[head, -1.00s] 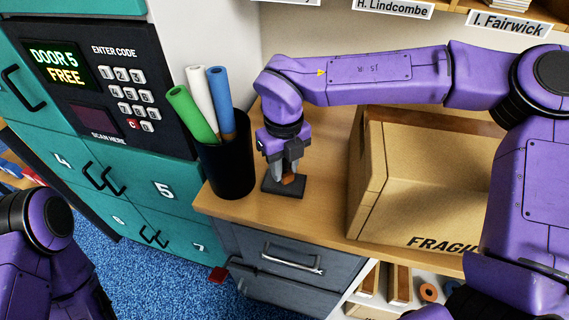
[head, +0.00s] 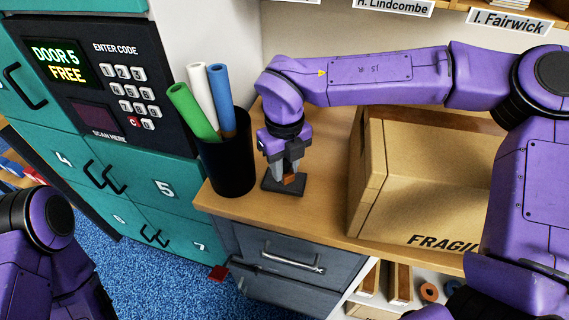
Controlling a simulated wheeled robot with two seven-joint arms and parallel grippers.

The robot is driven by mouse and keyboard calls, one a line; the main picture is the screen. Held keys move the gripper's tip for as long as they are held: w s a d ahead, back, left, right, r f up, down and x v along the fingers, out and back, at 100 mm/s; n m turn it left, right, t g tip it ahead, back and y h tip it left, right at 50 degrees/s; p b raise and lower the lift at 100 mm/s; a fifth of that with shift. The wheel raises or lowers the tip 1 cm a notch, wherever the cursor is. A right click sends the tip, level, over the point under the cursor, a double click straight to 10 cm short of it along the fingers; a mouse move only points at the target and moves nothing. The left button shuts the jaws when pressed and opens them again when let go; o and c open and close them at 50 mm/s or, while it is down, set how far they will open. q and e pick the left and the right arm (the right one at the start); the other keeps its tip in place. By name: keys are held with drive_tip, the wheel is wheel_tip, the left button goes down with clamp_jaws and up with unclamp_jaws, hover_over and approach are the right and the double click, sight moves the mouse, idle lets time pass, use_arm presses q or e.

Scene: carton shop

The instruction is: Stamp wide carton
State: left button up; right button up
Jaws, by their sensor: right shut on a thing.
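The wide carton (head: 395,205) stands on the right part of the wooden counter, with "FRAGILE" lettering partly hidden by my right arm. Its top looks open. My right gripper (head: 290,174) points down left of the carton. It is shut on a small brown-orange stamp (head: 289,178), which is over or on a dark flat pad (head: 276,187). I cannot tell whether the stamp touches the pad. My left arm shows at the lower left, but its gripper is out of view.
A black cup (head: 228,160) with green, white and blue rolls stands just left of my right gripper. Teal lockers (head: 135,195) with a keypad panel (head: 105,85) are at the left. Grey drawers (head: 285,265) are under the counter (head: 325,205). Counter between pad and carton is clear.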

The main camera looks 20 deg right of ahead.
drive_tip(key=shift+f, duration=0.3)
drive_tip(key=shift+f, duration=0.1)
idle(1.4)
wheel_tip(320, 180, up, 7)
drive_tip(key=p, duration=0.7)
